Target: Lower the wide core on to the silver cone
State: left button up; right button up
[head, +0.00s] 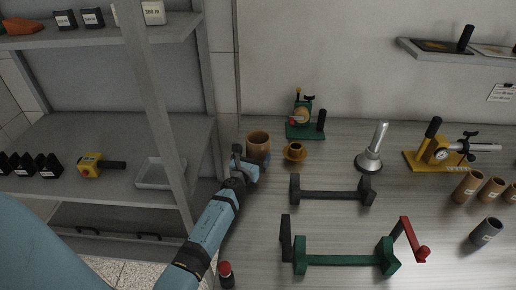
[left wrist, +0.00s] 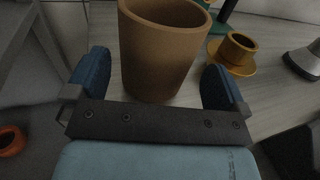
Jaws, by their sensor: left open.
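The wide core (head: 258,143) is a brown open-topped tube standing upright on the table at the left. In the left wrist view the wide core (left wrist: 163,55) stands between the two blue fingers, with a gap visible at each side. My left gripper (head: 246,165) is open at its near side; its fingers (left wrist: 155,85) are not closed on it. The silver cone (head: 369,161) has a flared base and an upright post, and stands further right. Part of the silver cone (left wrist: 307,59) shows at the right edge of the wrist view. My right gripper is not in view.
A gold flanged piece (head: 295,152) stands just right of the core. A green device (head: 304,123) is behind it. A dark cradle (head: 331,194) and a green stand (head: 344,260) lie in front. A yellow gauge device (head: 436,155) and narrower tubes (head: 467,186) are right. A shelf post (head: 160,110) is left.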

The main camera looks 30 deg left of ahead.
aim_at(262, 139)
pick_arm(q)
jog(key=x, duration=0.4)
jog(key=shift+w+a, duration=0.15)
jog(key=shift+w, duration=0.2)
jog(key=c, duration=0.7)
jog(key=shift+r, duration=0.15)
